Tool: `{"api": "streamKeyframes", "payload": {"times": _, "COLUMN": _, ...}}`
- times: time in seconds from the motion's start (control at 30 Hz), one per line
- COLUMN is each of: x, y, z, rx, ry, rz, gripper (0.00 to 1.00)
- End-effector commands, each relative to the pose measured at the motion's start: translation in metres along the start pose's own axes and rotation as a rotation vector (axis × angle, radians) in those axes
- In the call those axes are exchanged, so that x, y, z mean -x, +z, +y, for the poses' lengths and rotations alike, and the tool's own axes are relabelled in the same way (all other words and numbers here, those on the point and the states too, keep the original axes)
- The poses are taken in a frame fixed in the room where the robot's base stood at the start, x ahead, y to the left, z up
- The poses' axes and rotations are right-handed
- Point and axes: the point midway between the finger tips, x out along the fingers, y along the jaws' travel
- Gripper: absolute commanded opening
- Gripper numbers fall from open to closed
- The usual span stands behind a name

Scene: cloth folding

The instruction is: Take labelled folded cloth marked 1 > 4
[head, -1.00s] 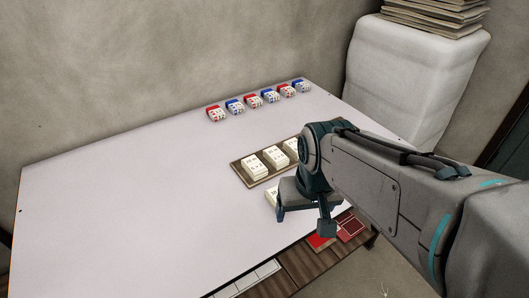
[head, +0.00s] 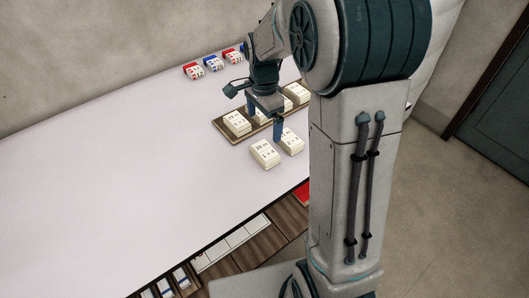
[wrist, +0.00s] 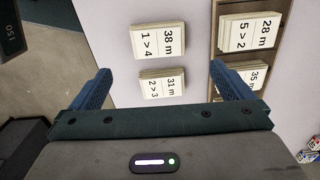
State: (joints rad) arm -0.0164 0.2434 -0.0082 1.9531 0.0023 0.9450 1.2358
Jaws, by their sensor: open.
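The white folded cloth marked 1 > 4 (head: 264,153) lies on the table in front of the wooden tray. It shows at the top of the wrist view (wrist: 158,40), with 38 m above its mark. The cloth marked 2 > 3 (wrist: 162,84) lies beside it, nearer my gripper in that view; the head view shows it (head: 292,142) partly behind a finger. My gripper (head: 264,118) is open and points down above the tray's front edge and the 2 > 3 cloth. Nothing is held between its blue fingers (wrist: 160,70).
The wooden tray (head: 250,129) holds several white cloths, one marked 5 > 2 (wrist: 248,32). Red and blue labelled packs (head: 212,63) stand in a row at the back of the table. The table's left side is bare (head: 100,170). A red square (head: 302,194) lies below the front edge.

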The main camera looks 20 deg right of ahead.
Motion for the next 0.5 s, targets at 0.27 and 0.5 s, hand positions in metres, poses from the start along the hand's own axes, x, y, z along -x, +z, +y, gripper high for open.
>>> {"api": "streamKeyframes", "payload": {"times": 0.27, "x": -0.056, "y": 0.0, "z": 0.002, "rx": 0.002, "ry": 0.004, "rz": -0.001, "gripper": 1.0}}
{"api": "streamKeyframes", "payload": {"times": 0.5, "x": -0.074, "y": 0.0, "z": 0.002, "rx": 0.002, "ry": 0.002, "rz": -0.001, "gripper": 1.0}}
